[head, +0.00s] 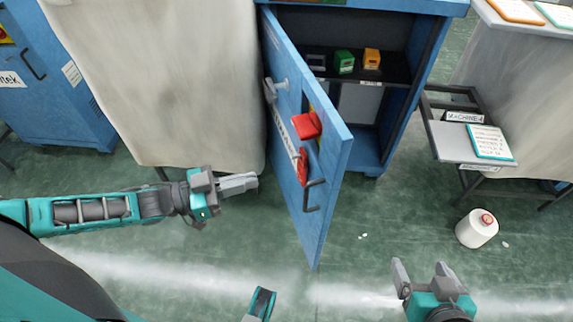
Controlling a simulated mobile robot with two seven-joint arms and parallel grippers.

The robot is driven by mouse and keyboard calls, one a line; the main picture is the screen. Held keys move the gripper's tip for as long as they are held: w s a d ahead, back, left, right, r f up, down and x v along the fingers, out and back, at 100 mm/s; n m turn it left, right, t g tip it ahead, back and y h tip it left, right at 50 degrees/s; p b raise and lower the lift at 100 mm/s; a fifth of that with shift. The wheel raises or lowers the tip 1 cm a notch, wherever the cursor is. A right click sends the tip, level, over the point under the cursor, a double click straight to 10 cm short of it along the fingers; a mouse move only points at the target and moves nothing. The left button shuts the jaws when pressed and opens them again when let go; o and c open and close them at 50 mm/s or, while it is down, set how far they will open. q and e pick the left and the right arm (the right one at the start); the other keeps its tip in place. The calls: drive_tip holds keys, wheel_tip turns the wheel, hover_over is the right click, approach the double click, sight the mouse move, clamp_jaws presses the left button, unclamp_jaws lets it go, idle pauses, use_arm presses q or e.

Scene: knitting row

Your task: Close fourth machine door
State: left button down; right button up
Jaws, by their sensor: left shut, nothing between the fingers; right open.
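The blue machine door (309,140) stands open in the middle of the head view, swung out toward me from the cabinet (368,8). It has a dark bar handle (314,194), a red part and a label on its face. My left gripper (255,182) is shut and empty, to the left of the door and apart from it. My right gripper (420,270) is open and empty at the bottom right, to the right of the door's free edge.
Green and orange boxes (344,62) stand on the cabinet shelf. A side table (455,142) holds a clipboard (490,142). Another blue cabinet (55,100) stands at left. Floor below the cabinet opening is mostly clear.

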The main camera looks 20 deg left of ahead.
sight(319, 163)
use_arm(q)
drive_tip(key=b+x, duration=0.2)
drive_tip(key=x, duration=1.1)
drive_tip(key=shift+d, duration=0.1)
